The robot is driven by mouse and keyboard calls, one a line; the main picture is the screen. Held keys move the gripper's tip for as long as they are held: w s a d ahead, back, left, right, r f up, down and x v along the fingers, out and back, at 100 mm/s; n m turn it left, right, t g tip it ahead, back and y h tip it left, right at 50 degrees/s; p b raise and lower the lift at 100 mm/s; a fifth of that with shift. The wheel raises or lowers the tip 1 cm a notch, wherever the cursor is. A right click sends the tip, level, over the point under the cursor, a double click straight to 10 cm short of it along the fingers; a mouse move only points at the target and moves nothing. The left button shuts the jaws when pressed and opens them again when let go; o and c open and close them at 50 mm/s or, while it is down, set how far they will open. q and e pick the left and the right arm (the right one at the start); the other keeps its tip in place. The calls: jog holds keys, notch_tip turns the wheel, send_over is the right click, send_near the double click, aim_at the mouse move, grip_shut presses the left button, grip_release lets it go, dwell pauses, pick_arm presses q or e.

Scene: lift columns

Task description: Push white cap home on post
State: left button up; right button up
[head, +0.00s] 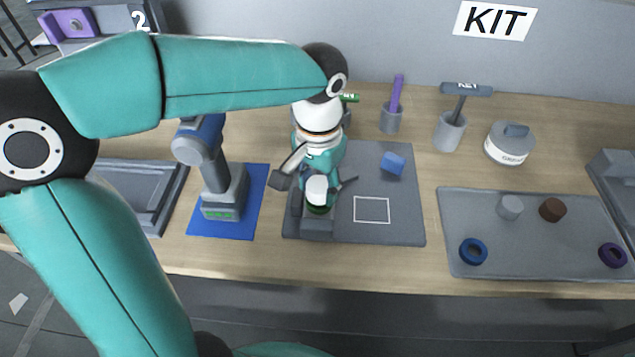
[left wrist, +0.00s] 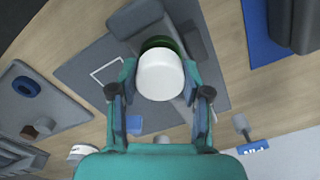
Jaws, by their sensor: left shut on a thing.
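The white cap (head: 317,187) is upright over a dark green part (head: 318,209) on the grey block (head: 316,229) at the left of the grey mat (head: 408,230). My left gripper (head: 318,181) comes down from above, its fingers on either side of the cap and shut on it. In the left wrist view the white cap (left wrist: 160,76) sits between the fingers of the left gripper (left wrist: 160,92), with the dark green part (left wrist: 162,43) just beyond it. The post is hidden under the cap, and any gap below the cap cannot be told. My right gripper is not in view.
A blue block (head: 393,163) and a white square outline are on the mat. A grey-blue device (head: 221,185) stands on a blue pad to the left. A tray (head: 525,262) with rings and pegs is on the right. Cups with tools stand behind.

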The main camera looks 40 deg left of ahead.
pick_arm(q)
jog(key=shift+s+f, duration=0.1)
jog(key=shift+f, duration=0.05)
jog(key=o, duration=1.2)
jog(key=o, duration=0.4)
jog(key=shift+r, duration=0.3)
jog(key=shift+r+p, duration=0.75)
jog(key=shift+p, duration=0.1)
jog(key=shift+r, duration=0.15)
